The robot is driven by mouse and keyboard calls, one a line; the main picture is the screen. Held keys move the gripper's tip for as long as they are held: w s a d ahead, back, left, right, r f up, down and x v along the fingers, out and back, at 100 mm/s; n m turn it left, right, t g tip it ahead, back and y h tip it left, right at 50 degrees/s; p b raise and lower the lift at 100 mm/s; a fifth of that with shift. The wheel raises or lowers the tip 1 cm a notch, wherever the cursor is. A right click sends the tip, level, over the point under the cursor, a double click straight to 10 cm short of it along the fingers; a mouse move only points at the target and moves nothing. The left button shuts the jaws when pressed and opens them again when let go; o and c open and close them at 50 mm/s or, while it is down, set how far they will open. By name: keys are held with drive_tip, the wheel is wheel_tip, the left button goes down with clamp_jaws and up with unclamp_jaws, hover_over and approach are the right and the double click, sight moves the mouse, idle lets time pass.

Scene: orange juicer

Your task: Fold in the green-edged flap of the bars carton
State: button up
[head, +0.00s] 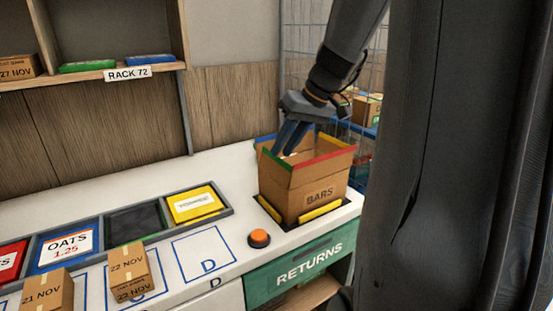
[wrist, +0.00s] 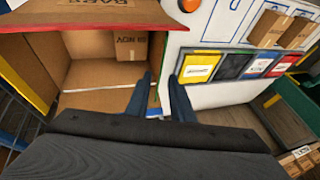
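The open bars carton (head: 318,198) stands at the right end of the white counter, its flaps upright. Its green-edged flap (head: 273,168) is on the left side; a red-edged flap (head: 320,163) faces front. In the wrist view the red-edged flap (wrist: 85,15) is at the top, and a thin green edge (wrist: 160,62) is seen nearly edge-on by the fingertips. My gripper (head: 285,153) is at the carton's left rear. Its blue fingers are apart (wrist: 160,75), seemingly on either side of that flap line; contact cannot be told.
A small dated box (wrist: 131,46) lies inside the carton. Yellow strips (head: 321,210) edge the carton's place. An orange button (head: 259,238) and a row of bins with a yellow one (head: 196,213) are to the left. A wire cage stands behind.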

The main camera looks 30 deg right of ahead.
sight(275, 167)
drive_tip(key=shift+p+x, duration=0.3)
drive_tip(key=shift+x, duration=2)
clamp_jaws()
